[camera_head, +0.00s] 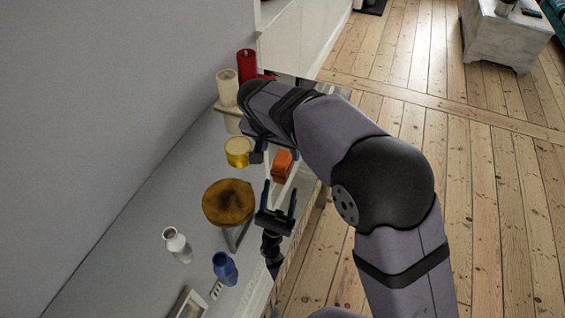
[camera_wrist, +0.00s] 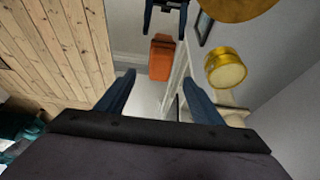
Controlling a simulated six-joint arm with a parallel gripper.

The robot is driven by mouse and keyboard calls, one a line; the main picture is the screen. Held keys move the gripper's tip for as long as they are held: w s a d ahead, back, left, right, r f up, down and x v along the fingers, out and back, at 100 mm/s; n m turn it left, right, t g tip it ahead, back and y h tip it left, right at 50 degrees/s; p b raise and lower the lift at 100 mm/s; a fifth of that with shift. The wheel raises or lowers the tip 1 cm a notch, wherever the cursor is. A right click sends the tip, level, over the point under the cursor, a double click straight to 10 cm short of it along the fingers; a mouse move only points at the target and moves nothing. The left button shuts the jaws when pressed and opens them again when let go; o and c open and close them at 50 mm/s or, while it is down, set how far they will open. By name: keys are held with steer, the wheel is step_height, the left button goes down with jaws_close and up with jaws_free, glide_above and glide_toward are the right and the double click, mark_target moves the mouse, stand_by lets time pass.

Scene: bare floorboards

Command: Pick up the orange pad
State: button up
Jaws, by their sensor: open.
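The orange pad (camera_head: 282,167) lies on a light narrow surface near its right edge, partly hidden by my arm in the head view. In the wrist view the orange pad (camera_wrist: 161,60) shows as a small block straight ahead, beyond the gap between the fingertips. My gripper (camera_wrist: 159,77) is open with nothing between its dark blue fingers, and apart from the pad. In the head view my gripper (camera_head: 275,152) is mostly hidden under my wrist, close to the pad.
A yellow tin (camera_head: 237,153) stands just left of the pad. A black thing with two blue prongs (camera_head: 275,220) stands nearer the camera. A brown round top (camera_head: 228,203), white bottle (camera_head: 177,246), blue bottle (camera_head: 225,269) and red candle (camera_head: 246,66) are around.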

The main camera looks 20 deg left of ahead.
mark_target(282, 157)
steer(key=shift+p+x, duration=0.9)
steer(key=shift+x, duration=2.55)
steer(key=shift+s, duration=0.2)
steer(key=c, duration=1.2)
